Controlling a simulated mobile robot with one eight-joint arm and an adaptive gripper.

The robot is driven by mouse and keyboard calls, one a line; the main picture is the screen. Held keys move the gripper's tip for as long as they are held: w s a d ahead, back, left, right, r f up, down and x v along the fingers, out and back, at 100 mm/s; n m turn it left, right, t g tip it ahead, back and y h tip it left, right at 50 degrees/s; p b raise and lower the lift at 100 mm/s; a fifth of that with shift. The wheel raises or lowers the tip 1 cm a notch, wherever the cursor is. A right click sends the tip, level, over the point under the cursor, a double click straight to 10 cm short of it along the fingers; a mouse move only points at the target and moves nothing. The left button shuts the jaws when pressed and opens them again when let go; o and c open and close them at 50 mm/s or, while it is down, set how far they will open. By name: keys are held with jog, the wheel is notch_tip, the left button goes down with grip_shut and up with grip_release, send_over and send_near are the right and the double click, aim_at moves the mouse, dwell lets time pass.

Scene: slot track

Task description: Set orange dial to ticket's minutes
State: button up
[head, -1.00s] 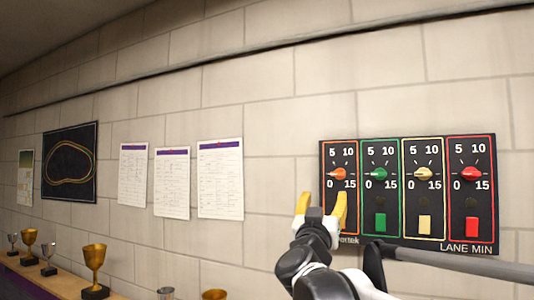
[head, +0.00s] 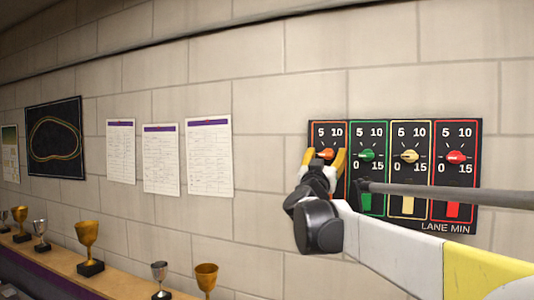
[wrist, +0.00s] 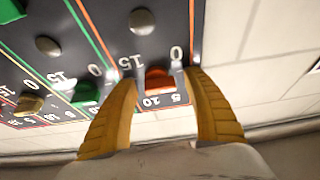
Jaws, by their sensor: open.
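The orange dial (head: 327,153) is on the leftmost, orange-framed panel of the wall box. Its scale reads 0, 5, 10, 15; its exact setting is too small to tell. In the wrist view the orange dial (wrist: 160,80) shows upside down between my yellow fingers. My gripper (head: 326,160) is open, with one finger on each side of the dial. The wrist view shows gaps beside the dial, and my gripper (wrist: 159,88) is not closed on it. The orange panel's lower part is hidden behind my gripper in the head view. No ticket with readable minutes shows.
Green (head: 367,155), yellow (head: 409,156) and red (head: 456,156) dials sit to the right, close by, on a box marked LANE MIN. Papers (head: 209,157) hang on the wall at left. A shelf (head: 130,278) with trophies runs below.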

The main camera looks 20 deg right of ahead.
jog(key=c, duration=1.2)
